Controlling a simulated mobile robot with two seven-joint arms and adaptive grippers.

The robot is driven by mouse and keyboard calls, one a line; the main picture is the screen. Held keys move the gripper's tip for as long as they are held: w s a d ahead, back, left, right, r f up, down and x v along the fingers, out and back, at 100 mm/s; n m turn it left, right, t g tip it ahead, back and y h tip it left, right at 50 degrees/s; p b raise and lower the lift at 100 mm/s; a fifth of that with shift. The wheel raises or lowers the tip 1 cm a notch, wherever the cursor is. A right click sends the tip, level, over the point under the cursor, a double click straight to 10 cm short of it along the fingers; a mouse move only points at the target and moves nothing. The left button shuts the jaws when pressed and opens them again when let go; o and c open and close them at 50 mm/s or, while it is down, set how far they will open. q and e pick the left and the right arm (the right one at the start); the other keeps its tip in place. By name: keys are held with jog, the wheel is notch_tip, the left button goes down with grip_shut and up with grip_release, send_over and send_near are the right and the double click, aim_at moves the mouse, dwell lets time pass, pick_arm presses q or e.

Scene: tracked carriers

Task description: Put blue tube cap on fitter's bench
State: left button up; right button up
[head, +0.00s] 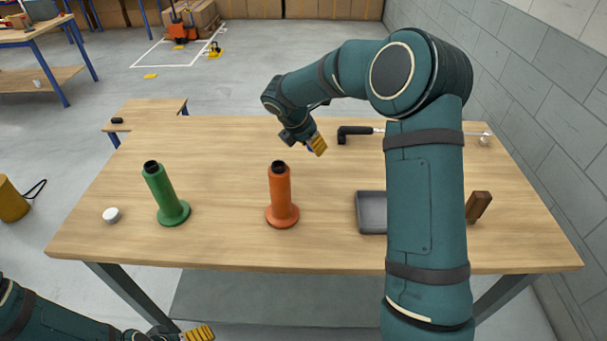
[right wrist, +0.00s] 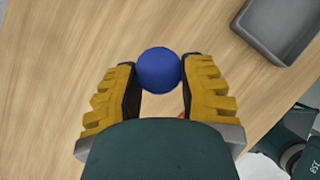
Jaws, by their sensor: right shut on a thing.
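The blue tube cap (right wrist: 159,71) is a round blue piece held between the yellow-padded fingers of my right gripper (right wrist: 157,82). In the head view my right gripper (head: 312,146) is above the back half of the large wooden bench (head: 230,245), behind the orange tube; only a sliver of blue shows there. The wrist view shows bare wood beneath the cap; the height of the gap is hard to tell. My left gripper (head: 198,333) is low at the bottom edge, in front of the bench, mostly cut off; its opening cannot be judged.
A green tube (head: 165,195) and an orange tube (head: 281,197) stand upright on the bench. A white cap (head: 111,215), a grey tray (head: 371,212), a brown block (head: 478,206) and a black-handled tool (head: 355,132) also lie there. Another bench (head: 40,32) stands far left.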

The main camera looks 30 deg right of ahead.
jog(key=f, duration=0.2)
jog(key=b, duration=0.3)
send_over(313, 179)
jog(key=a, duration=0.1)
jog(key=f, duration=0.5)
jog(key=shift+s+a, duration=0.1)
jog(key=shift+s, duration=0.1)
jog(key=shift+f+b, duration=0.6)
jog(key=shift+f, duration=2.05)
jog(key=shift+f, duration=0.2)
jog(key=o, duration=1.1)
jog(key=shift+r, duration=0.1)
